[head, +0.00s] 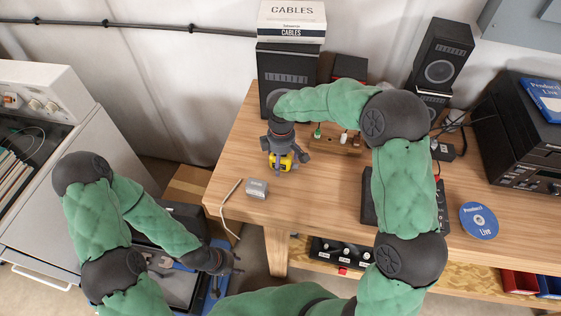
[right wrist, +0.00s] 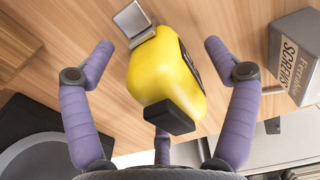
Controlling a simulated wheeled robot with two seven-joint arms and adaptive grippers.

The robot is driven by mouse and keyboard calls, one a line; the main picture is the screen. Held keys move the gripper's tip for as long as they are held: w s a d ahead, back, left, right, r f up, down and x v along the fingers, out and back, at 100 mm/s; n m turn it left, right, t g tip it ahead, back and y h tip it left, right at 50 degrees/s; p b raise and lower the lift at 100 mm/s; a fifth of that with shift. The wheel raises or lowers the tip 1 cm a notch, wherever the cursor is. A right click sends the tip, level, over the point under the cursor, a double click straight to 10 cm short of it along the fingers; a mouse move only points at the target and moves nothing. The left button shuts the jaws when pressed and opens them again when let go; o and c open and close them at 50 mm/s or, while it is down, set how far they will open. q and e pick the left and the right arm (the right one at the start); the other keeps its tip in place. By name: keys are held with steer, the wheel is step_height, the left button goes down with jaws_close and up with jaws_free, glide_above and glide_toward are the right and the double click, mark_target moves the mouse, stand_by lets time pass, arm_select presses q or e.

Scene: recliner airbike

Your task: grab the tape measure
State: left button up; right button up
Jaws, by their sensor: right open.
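The yellow tape measure (head: 279,163) stands on the wooden table near its left side, partly hidden by my right gripper (head: 287,158). In the right wrist view the tape measure (right wrist: 160,72), with a black part at its lower end and a metal piece at its top, sits between the spread purple fingers of my right gripper (right wrist: 157,48). These fingers are open, with visible gaps on both sides. My left gripper (head: 226,264) is low at the left, away from the table top; its finger opening is too small to judge.
A small grey screws box (head: 257,188) sits close by; it also shows in the right wrist view (right wrist: 294,52). A thin bent rod (head: 229,196) lies near the table's left edge. A black speaker (head: 287,66) stands behind. A blue disc (head: 479,220) lies at the right.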

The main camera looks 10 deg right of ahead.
steer(key=c, duration=1.5)
steer(key=shift+r, duration=0.1)
